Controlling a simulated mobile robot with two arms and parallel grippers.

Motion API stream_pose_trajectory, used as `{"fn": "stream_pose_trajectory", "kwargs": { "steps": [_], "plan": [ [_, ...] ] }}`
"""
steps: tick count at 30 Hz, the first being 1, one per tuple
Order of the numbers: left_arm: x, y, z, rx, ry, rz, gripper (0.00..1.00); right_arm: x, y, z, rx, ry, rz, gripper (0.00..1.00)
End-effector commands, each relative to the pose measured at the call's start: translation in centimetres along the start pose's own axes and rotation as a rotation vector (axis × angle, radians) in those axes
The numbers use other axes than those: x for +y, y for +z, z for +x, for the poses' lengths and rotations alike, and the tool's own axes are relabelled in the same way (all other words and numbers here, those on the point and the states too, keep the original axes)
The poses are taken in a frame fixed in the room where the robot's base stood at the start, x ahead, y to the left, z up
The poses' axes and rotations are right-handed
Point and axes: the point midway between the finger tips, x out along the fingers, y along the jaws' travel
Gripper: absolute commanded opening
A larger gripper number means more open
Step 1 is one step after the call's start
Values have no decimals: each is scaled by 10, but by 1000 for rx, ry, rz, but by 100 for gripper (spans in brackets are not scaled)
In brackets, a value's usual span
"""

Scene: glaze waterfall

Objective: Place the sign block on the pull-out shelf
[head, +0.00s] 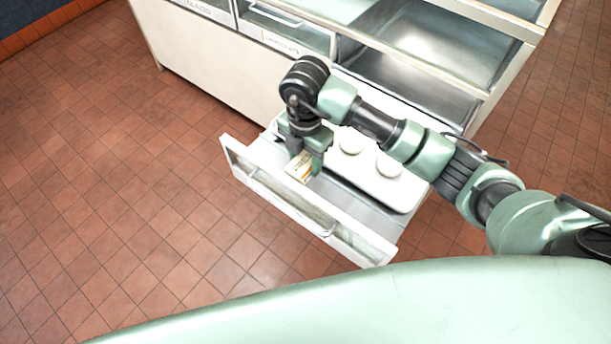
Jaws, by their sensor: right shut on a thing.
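The sign block (299,168) is a small pale block with orange-brown marks. My right gripper (304,160) is shut on it, pointing down, and partly hides it. The block is over the left part of the pulled-out shelf (262,158), a light tray with a raised front panel. I cannot tell whether the block touches the shelf's floor. My left gripper is not in view.
A white tray (408,198) with round white pieces (389,166) takes up the right part of the shelf. The white cabinet (215,62) with metal wells (425,40) stands behind. Tiled floor (110,190) is clear at left.

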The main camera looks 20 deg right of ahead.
Motion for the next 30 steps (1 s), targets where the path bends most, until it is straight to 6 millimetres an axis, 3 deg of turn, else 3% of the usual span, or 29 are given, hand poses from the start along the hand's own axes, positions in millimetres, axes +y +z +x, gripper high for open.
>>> {"fn": "stream_pose_trajectory", "kwargs": {
  "steps": [3,16,29,30],
  "plan": [
    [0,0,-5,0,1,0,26,0,-1,23,3,-3,0,6],
    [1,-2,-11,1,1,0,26,0,-1,75,2,-2,-1,6],
    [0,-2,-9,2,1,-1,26,0,0,85,0,1,-2,6],
    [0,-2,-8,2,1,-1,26,0,0,85,0,1,-1,49]
  ]
}}
